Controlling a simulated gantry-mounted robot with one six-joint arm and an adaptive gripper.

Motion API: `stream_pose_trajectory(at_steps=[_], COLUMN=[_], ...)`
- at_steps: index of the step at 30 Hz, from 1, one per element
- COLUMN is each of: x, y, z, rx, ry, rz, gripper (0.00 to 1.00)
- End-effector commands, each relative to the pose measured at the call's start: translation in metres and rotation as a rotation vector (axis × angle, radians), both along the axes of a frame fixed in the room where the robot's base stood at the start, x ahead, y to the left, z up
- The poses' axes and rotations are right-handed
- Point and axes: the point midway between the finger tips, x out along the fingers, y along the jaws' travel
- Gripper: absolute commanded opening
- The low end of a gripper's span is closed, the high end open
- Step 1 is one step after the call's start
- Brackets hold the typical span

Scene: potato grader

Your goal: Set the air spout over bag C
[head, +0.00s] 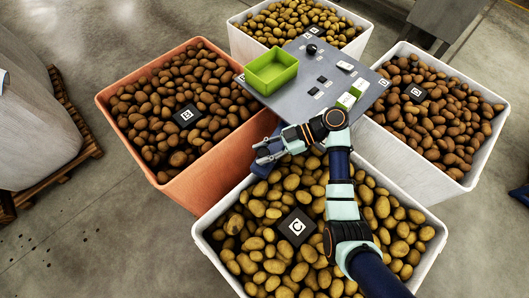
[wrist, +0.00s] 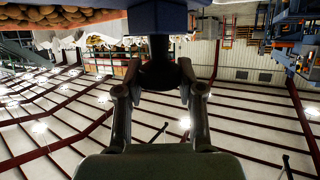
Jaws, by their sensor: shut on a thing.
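My gripper (head: 262,152) reaches left over the back left corner of the front bin. In the wrist view my gripper (wrist: 160,76) is shut on a dark round knob (wrist: 160,70) beneath a blue block. This blue part, seemingly the air spout (head: 262,168), shows partly below my fingers in the head view, between the orange bin and the front bin; the rest is hidden. Bag C (head: 216,251) appears as the front white bin full of potatoes, with a black tag (head: 297,227) marked C lying on them. The spout is at its back left edge, not over its middle.
A grey panel (head: 305,97) with a green tray (head: 271,71) and small parts stands behind my gripper. An orange bin (head: 128,128) is left, a white bin (head: 483,168) right and another white bin (head: 239,44) behind, all filled with potatoes.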

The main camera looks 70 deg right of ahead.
Motion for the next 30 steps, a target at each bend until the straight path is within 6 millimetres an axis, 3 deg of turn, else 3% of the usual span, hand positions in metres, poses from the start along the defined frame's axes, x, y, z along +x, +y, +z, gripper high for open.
stream_pose_trajectory(at_steps=[5, 6, 10, 20, 23, 30], x=[0.0, 0.0, 0.0, 0.0, 0.0, 0.0], y=[0.0, 0.0, 0.0, 0.0, -0.001, -0.001], z=[-0.001, -0.001, -0.001, 0.004, 0.018, 0.073], rx=[-0.001, -0.001, -0.001, -0.002, -0.005, -0.006], ry=[0.001, 0.001, 0.001, 0.0, -0.001, -0.002], rz=[0.0, 0.0, 0.0, 0.0, 0.001, 0.0], gripper=[0.0, 0.44, 0.64, 0.64, 0.64, 0.64])
